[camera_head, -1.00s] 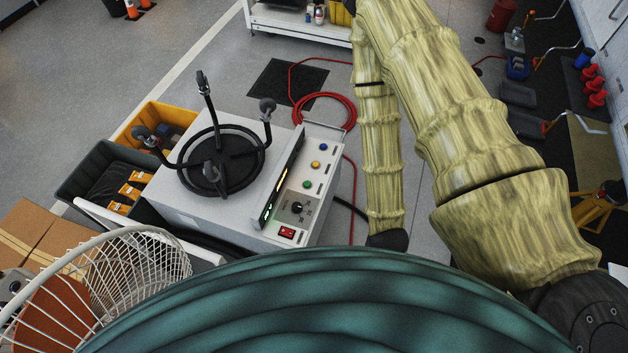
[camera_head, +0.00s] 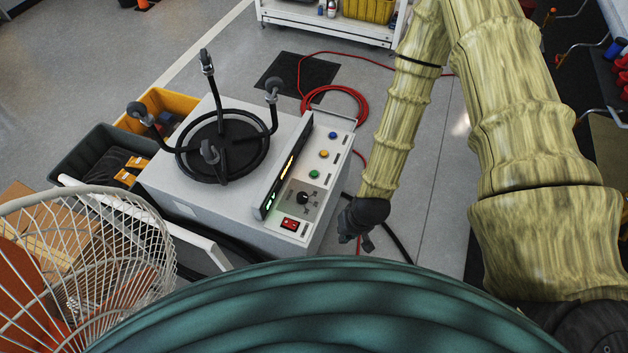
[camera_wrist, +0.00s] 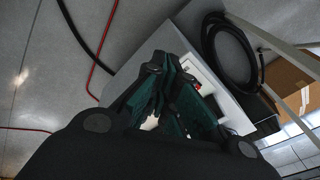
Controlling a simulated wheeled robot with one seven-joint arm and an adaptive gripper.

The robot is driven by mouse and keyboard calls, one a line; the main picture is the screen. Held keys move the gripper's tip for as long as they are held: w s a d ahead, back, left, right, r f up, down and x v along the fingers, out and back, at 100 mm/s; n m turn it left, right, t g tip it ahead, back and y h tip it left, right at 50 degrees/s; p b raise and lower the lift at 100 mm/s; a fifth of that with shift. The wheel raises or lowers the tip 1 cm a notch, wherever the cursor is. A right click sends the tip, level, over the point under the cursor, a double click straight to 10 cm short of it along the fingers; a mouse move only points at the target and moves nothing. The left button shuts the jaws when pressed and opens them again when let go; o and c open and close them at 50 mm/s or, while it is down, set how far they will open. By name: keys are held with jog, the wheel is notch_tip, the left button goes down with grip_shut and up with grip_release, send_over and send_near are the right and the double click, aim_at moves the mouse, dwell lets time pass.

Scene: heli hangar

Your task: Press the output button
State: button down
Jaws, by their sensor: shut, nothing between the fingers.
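A control panel (camera_head: 320,185) runs along the right side of a grey box-shaped machine (camera_head: 200,205). On it are a blue button (camera_head: 332,136), a yellow button (camera_head: 323,154), a green button (camera_head: 314,174), a black dial (camera_head: 303,198) and a red switch (camera_head: 290,224). The labels are too small to read, so I cannot tell which one is the output button. My gripper (camera_head: 355,240) is shut and empty, to the right of the panel's near end and apart from it. In the wrist view my fingers (camera_wrist: 170,68) hide most of the panel; some red shows behind them.
A black round stand with upright casters (camera_head: 222,146) sits on the machine. A white wire fan cage (camera_head: 85,260) is at the near left. Grey and yellow bins (camera_head: 95,150) stand left of the machine. A red hose (camera_head: 340,100) and black cable lie on the floor.

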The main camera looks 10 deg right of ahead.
jog(key=w+a+f+t+b, duration=0.1)
jog(key=w+a+f+b, duration=0.1)
jog(key=w+f+b, duration=0.35)
notch_tip(320, 180, up, 3)
jog(key=m+t+y+b, duration=0.1)
jog(key=t+y+b, duration=0.3)
jog(key=b, duration=1.4)
send_over(316, 171)
jog(key=shift+s+t+h, duration=0.1)
jog(key=shift+t+h, duration=0.3)
jog(key=shift+h, duration=0.1)
jog(key=shift+b, duration=0.3)
notch_tip(316, 171, down, 6)
jog(key=b, duration=0.5)
jog(key=shift+f, duration=0.1)
jog(key=shift+f+b, duration=0.7)
jog(key=shift+f, duration=0.6)
jog(key=shift+f, duration=0.2)
jog(key=shift+f, duration=0.2)
